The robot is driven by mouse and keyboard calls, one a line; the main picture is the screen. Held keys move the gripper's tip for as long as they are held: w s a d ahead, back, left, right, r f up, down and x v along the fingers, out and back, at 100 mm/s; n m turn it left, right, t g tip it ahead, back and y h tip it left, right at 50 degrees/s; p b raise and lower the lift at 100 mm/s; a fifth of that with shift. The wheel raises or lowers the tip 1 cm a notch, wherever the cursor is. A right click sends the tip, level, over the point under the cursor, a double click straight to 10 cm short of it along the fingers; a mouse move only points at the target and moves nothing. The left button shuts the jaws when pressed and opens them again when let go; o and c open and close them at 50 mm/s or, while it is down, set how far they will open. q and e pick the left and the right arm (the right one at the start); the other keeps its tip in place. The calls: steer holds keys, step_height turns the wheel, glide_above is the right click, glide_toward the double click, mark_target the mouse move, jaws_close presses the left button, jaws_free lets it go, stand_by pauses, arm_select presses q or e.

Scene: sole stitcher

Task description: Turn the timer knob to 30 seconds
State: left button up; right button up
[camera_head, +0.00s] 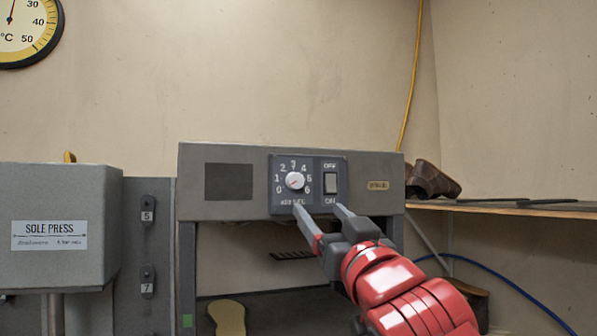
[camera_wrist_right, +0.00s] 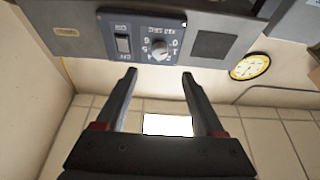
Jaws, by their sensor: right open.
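The timer knob (camera_head: 295,181) is a small round white knob on a dark control panel (camera_head: 262,200), with numbers from 0 to 6 around it and 3 at the top. Its reddish pointer mark is too small to read surely. My right gripper (camera_head: 318,208) is open and empty, its fingertips just below the panel in the head view, apart from the knob. In the right wrist view the knob (camera_wrist_right: 160,49) shows beyond the gap between the open fingertips (camera_wrist_right: 159,73). My left gripper is out of view.
A rocker switch (camera_head: 331,183) sits right of the knob on the same panel. The grey sole press (camera_head: 60,265) stands at left. A brown shoe (camera_head: 430,180) lies on a wooden shelf (camera_head: 520,209) at right. A yellow sole shape (camera_head: 228,316) lies below in the machine's opening.

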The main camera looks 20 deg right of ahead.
mark_target(297, 183)
steer(key=p+x, duration=0.6)
steer(key=x, duration=0.4)
steer(key=shift+w+r, duration=0.2)
steer(key=shift+r, duration=0.1)
steer(key=shift+w+p, duration=0.35)
steer(key=shift+w, duration=0.1)
jaws_close()
